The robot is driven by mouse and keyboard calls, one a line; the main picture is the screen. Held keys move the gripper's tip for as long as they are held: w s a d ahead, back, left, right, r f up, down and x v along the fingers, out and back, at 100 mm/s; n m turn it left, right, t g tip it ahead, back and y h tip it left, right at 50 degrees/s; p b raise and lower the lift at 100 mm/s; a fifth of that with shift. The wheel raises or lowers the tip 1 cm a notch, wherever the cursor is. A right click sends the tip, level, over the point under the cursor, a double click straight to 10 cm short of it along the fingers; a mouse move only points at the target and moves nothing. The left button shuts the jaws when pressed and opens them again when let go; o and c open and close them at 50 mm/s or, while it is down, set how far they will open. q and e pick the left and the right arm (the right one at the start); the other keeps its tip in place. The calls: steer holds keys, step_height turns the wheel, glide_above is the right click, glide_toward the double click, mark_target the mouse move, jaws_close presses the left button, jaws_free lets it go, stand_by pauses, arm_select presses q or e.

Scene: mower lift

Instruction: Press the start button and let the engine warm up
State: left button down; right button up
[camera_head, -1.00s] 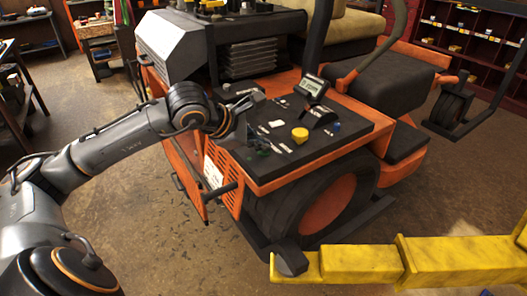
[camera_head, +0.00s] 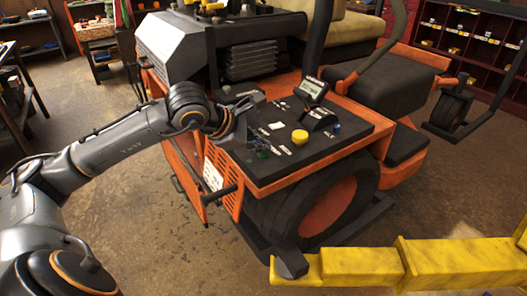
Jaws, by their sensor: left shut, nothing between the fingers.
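The orange mower has a black control panel (camera_head: 330,143) on its top. The panel carries a yellow knob (camera_head: 299,137), a small tilted display (camera_head: 314,88), a white piece (camera_head: 277,126), dark green parts (camera_head: 262,154) and a blue part (camera_head: 336,127). I cannot tell which of these is the start button. My left gripper (camera_head: 250,103) is shut and empty at the panel's left rear edge. Whether its tips touch the panel is unclear, and it hides part of that edge. My right gripper is out of view.
A yellow beam (camera_head: 365,265) crosses the lower right in front of the mower's wheel (camera_head: 325,205). The mower's black seat (camera_head: 390,82) is behind the panel. Shelves with bins (camera_head: 465,35) stand at the back right.

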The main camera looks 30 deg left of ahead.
mark_target(260, 155)
arm_select(q)
steer(key=shift+r, duration=0.5)
steer(key=shift+r+p, duration=1.8)
steer(key=shift+r, duration=0.8)
steer(key=shift+f, duration=0.15)
